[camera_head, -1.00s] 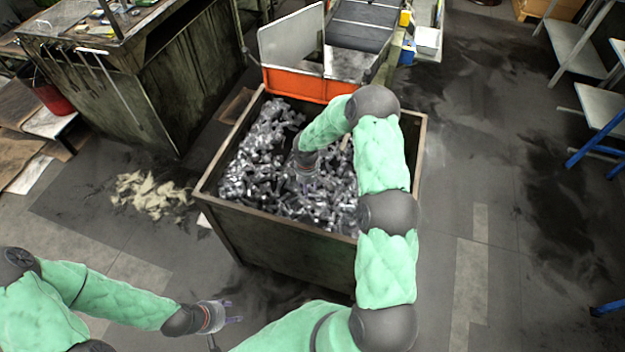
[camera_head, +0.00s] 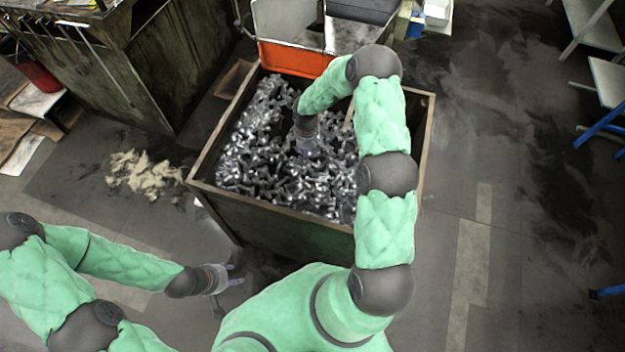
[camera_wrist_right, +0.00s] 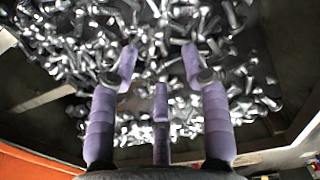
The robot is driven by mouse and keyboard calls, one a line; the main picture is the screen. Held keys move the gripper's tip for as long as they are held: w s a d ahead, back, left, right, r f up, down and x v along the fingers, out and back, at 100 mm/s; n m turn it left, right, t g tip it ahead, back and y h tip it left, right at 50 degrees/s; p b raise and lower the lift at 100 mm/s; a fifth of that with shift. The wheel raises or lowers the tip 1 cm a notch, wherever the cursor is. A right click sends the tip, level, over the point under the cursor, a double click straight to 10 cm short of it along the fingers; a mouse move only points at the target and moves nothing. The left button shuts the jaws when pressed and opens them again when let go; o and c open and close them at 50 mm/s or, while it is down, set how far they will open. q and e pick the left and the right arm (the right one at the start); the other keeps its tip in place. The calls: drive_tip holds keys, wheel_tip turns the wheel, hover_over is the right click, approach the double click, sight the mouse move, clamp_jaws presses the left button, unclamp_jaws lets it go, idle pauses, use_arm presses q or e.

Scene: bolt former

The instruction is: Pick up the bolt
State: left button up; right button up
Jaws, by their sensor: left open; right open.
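Many shiny metal bolts (camera_head: 262,160) lie piled in a large open bin in the head view; no single bolt stands out from the pile. My right gripper (camera_head: 306,150) reaches down over the pile inside the bin. In the right wrist view its purple fingers (camera_wrist_right: 160,62) are spread open, with loose bolts (camera_wrist_right: 150,40) beyond them and none between them in its grip. Whether the fingertips touch the bolts I cannot tell. My left gripper (camera_head: 236,275) is open and empty, in front of the bin at lower left.
The bin's rim (camera_head: 215,140) surrounds the pile. An orange and grey chute (camera_head: 293,60) stands at the bin's far side. A dark workbench (camera_head: 130,70) is at upper left. A pale heap (camera_head: 147,174) lies on the floor.

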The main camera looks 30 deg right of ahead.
drive_tip(key=f+b, duration=0.1)
drive_tip(key=f, duration=0.1)
drive_tip(key=b, duration=0.9)
hover_over(308, 178)
drive_tip(key=f, duration=1.2)
drive_tip(key=shift+s+a+f, duration=0.15)
drive_tip(key=shift+s+f, duration=0.05)
drive_tip(key=shift+f, duration=0.15)
drive_tip(key=f, duration=0.1)
drive_tip(key=f+b, duration=0.1)
drive_tip(key=f, duration=0.3)
drive_tip(key=shift+w, duration=0.3)
drive_tip(key=shift+r, duration=0.1)
clamp_jaws()
